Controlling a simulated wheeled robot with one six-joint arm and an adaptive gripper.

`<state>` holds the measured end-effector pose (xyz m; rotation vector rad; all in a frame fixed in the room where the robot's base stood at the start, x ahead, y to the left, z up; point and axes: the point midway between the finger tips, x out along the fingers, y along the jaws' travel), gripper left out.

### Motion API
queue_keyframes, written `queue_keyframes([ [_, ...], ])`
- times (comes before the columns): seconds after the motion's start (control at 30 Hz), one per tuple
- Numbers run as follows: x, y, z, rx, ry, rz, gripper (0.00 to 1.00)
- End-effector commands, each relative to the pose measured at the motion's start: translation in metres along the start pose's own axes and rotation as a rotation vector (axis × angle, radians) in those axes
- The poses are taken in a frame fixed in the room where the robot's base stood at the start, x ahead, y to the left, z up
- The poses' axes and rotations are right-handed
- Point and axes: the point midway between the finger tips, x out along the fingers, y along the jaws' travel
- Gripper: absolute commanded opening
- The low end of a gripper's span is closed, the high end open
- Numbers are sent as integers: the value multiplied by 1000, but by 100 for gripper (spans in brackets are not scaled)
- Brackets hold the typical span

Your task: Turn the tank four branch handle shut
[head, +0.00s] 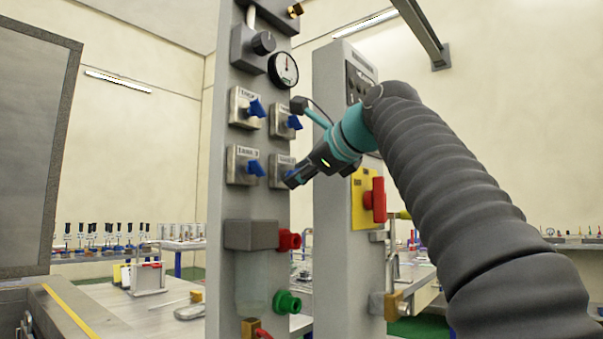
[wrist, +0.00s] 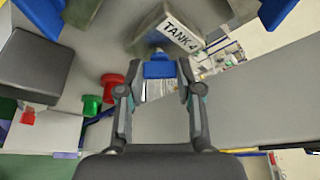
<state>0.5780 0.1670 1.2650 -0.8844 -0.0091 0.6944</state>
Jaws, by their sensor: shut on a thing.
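The tank four branch valve is the lower right of the valve blocks on the grey panel (head: 225,200). Its metal block (head: 276,164) shows in the head view, with my gripper (head: 291,180) covering most of its blue handle. In the wrist view the label "TANK 4" (wrist: 180,34) is readable, and the blue handle (wrist: 159,69) lies between the two fingers of my gripper (wrist: 155,85). My gripper is shut on this handle. The handle's exact angle is hard to tell.
Other blue handles sit close by: upper right (head: 293,122), upper left (head: 255,108) and lower left (head: 255,168). A round gauge (head: 284,70) is above. Red (head: 289,240) and green (head: 287,302) knobs are below. A second column with a red switch (head: 375,200) stands right.

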Motion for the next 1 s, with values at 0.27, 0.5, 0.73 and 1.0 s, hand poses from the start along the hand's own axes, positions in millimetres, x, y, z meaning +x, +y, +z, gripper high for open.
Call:
queue_keyframes([
  [0.27, 1, 0, 0, 23, 0, 11, 0],
  [0.5, 1, 0, 0, 22, 0, 11, 0],
  [0.73, 0, 0, 0, 22, 0, 10, 60],
  [1.0, -3, 0, 0, 21, 0, 8, 60],
])
